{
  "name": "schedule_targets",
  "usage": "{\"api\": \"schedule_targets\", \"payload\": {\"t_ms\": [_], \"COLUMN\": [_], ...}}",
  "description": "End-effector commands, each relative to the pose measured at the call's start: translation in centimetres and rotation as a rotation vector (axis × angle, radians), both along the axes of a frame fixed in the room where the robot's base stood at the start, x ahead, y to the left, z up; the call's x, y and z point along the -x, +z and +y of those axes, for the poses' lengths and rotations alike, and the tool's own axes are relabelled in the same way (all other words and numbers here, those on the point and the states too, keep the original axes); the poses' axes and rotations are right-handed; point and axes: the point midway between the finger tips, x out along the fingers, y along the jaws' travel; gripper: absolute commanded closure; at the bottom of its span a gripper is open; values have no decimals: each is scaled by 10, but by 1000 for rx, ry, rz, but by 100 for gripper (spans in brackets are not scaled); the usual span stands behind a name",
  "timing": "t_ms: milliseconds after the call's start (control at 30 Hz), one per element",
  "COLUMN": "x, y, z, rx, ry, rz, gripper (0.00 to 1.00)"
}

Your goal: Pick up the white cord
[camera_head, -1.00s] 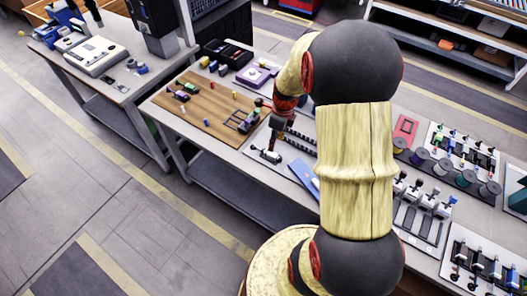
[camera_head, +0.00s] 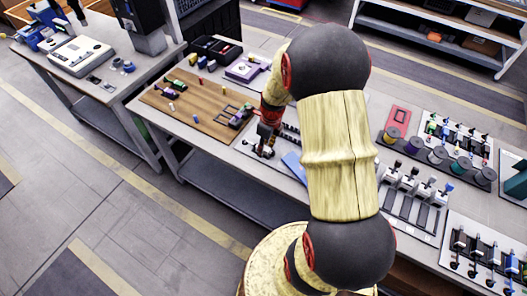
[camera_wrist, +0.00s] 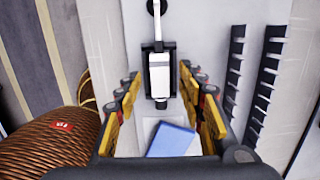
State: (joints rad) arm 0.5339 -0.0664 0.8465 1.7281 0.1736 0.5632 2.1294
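A white piece (camera_wrist: 159,72), which looks like the white cord's body, sits in a black holder on a pale board (camera_wrist: 205,55). A thin white length (camera_wrist: 158,25) runs from it up to a dark round end at the top of the wrist view. My gripper (camera_wrist: 160,88) is open, with its yellow-padded fingers spread left and right of the holder's lower part. Nothing is between the pads in its grip. In the head view my gripper (camera_head: 264,143) is low over the workbench, hiding most of the white piece; the height gap cannot be told.
A blue flat piece (camera_wrist: 172,140) lies just below the holder. Black toothed racks (camera_wrist: 268,75) stand to the right. In the head view, a wooden board (camera_head: 190,100) with small parts lies left, and spools (camera_head: 437,155) and tool holders (camera_head: 415,185) lie right.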

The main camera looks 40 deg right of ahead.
Motion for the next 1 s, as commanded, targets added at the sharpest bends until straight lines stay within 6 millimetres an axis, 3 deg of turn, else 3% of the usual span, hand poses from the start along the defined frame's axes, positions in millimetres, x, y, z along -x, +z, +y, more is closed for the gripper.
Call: {"api": "schedule_targets", "payload": {"t_ms": [200, 900, 1000], "x": [-1, -1, -1], "y": [0, 0, 0], "z": [0, 0, 0], "rx": [1, 1, 1], "ry": [1, 1, 1], "rz": [-1, -1, -1], "gripper": [61, 100, 100]}}
